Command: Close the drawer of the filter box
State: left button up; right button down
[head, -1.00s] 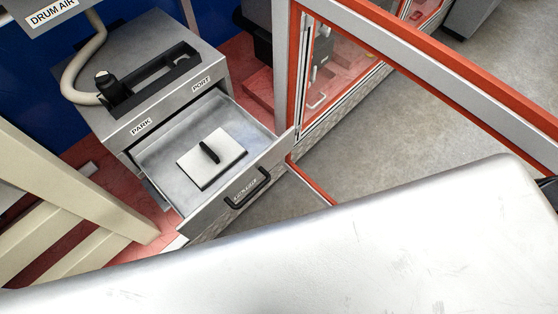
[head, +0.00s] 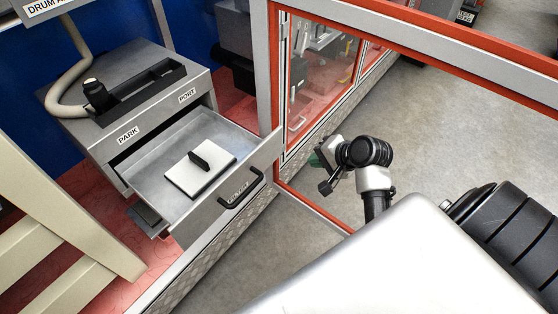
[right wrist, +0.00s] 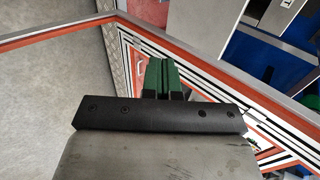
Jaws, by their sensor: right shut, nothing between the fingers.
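The filter box (head: 160,112) is a grey metal cabinet at the left of the head view, with PARK and PORT labels on its top front edge. Its drawer (head: 228,190) is pulled out, and its front carries a black bar handle (head: 242,188). A white square plate with a black grip (head: 200,168) lies in the drawer. My right gripper (head: 317,158) is to the right of the drawer front, apart from it. Its green fingers (right wrist: 162,76) are together and empty in the right wrist view. My left gripper is out of view.
An orange and grey frame (head: 274,120) with clear panels stands just right of the drawer. Cream slats (head: 60,215) stand at the left. A hose (head: 68,90) runs to a black fitting on the box. Grey floor (head: 425,130) lies open at the right.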

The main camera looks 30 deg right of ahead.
aim_at(276, 156)
jog(key=x, duration=0.3)
jog(key=b+x, duration=0.1)
jog(key=x, duration=0.3)
jog(key=w+r+b+x, duration=0.1)
jog(key=x, duration=0.3)
jog(key=shift+a+r, duration=0.1)
jog(key=shift+a, duration=0.1)
jog(key=shift+w+a, duration=0.1)
jog(key=shift+w, duration=0.35)
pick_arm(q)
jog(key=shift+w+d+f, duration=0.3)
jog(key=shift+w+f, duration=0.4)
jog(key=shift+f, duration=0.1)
pick_arm(e)
jog(key=shift+w+a, duration=0.15)
jog(key=shift+w, duration=0.2)
jog(key=shift+w, duration=0.1)
